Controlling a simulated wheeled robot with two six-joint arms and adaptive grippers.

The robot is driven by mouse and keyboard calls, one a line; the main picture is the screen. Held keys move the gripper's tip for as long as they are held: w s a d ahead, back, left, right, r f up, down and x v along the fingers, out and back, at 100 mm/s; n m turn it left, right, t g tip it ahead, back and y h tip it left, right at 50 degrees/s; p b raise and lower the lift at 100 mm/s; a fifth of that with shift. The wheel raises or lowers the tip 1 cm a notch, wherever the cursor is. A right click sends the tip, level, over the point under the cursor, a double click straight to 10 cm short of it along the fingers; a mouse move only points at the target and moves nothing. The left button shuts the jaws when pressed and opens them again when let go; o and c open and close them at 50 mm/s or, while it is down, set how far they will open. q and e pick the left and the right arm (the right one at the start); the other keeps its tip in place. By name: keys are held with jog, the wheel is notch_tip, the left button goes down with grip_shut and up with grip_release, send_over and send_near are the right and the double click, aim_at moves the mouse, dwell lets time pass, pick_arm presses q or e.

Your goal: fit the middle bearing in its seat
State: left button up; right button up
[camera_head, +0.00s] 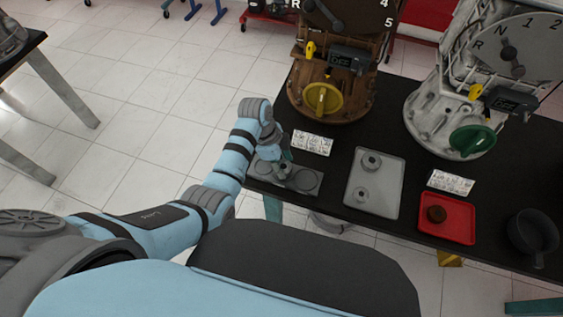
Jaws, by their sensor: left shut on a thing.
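My left gripper (284,157) reaches down over the grey seat plate (312,193) at the near left corner of the dark table. It is shut on a small bearing (284,169), which is mostly hidden by the fingers. The bearing is at the middle round spot of the plate. I cannot tell whether it is down in the seat or just above it. A round recess (307,181) shows to the right of the gripper. My right gripper is not in view.
A grey tray (384,196) holds two ring-shaped parts. A brown engine trainer (335,70) and a grey one (430,110) stand behind. A dark pan (533,232) is at the right.

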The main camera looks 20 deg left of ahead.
pick_arm(q)
jog(key=shift+r, duration=0.2)
dwell(0.3)
jog(key=shift+p, duration=0.45)
jog(key=shift+p, duration=0.3)
dwell(0.7)
jog(key=shift+p, duration=0.3)
jog(key=shift+f+b, duration=0.55)
jog(key=shift+f, duration=0.3)
